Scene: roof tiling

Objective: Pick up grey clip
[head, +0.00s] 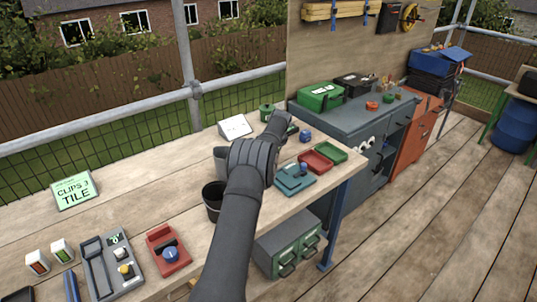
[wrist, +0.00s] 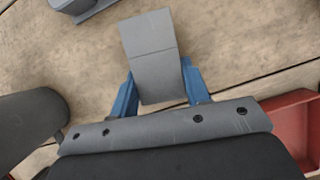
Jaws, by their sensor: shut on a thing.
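My gripper (wrist: 158,80) is shut on a grey clip (wrist: 150,35) in the wrist view. The clip is a flat grey piece with a crease across it, and it sticks out beyond the two blue fingers, one on each side of it. Pale wooden boards show behind it. In the head view my dark arm reaches over the workbench (head: 130,215) to its far end. The arm hides the fingers and the clip there.
A red tray (head: 316,161) and a green tray (head: 331,151) sit right of my arm. A black cup (head: 212,202) stands close to its left. A sign reading "CLIPS 3 TILE" (head: 76,191) stands at left. The bench middle between sign and cup is clear.

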